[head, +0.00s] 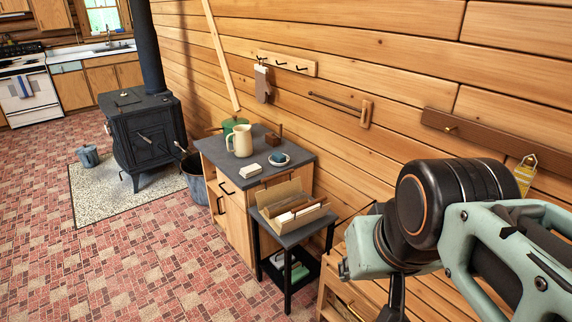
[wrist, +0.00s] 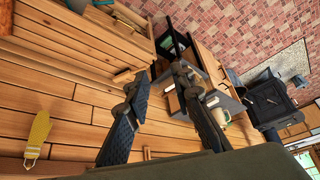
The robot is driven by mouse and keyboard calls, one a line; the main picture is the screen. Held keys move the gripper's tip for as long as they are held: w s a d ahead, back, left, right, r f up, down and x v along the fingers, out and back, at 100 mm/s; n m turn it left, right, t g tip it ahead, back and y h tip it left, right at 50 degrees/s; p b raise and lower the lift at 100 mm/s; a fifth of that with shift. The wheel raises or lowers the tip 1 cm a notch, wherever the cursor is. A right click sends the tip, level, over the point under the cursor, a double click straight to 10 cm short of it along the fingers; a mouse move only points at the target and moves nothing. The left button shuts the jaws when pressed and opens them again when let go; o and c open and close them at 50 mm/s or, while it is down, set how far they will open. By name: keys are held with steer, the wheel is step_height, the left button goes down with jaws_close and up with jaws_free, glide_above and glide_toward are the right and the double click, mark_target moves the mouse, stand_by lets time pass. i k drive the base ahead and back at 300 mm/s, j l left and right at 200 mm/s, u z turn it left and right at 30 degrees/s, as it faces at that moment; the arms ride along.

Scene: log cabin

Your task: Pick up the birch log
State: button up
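I cannot make out a birch log for certain in either view. An open cardboard box (head: 318,213) with brown and pale flat-looking pieces in it stands on a small black side table (head: 287,237); what the pieces are is too small to tell. My gripper (wrist: 160,78) shows in the wrist view with its two dark fingers apart and nothing between them. It is up in the air near the plank wall, with the side table and cabinet beyond the fingertips. In the head view my arm fills the right side and hides part of the wooden bench below it.
A cabinet (head: 228,172) carries a cream jug (head: 240,141), a green pot, a cup on a saucer (head: 279,160) and small items. A black stove (head: 143,135) stands on a speckled mat (head: 92,196), a bucket (head: 194,180) beside it. The brick-patterned floor at left is clear.

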mark_target(281, 219)
steer(key=z, duration=1.1)
steer(key=i+j+z, duration=0.1)
steer(key=j+z, duration=0.55)
steer(key=z, duration=0.15)
steer(key=j+z, duration=0.25)
steer(key=j, duration=0.15)
steer(key=j+z, duration=0.4)
steer(key=j, duration=0.4)
steer(key=k+j+z, duration=0.15)
steer(key=j, duration=0.4)
steer(key=k+j+z, duration=0.15)
steer(key=j, duration=0.4)
steer(key=k+j, duration=0.1)
steer(key=j, duration=0.35)
steer(key=k+j, duration=0.1)
steer(key=j, duration=0.35)
steer(key=k+j, duration=0.15)
steer(key=j, duration=0.35)
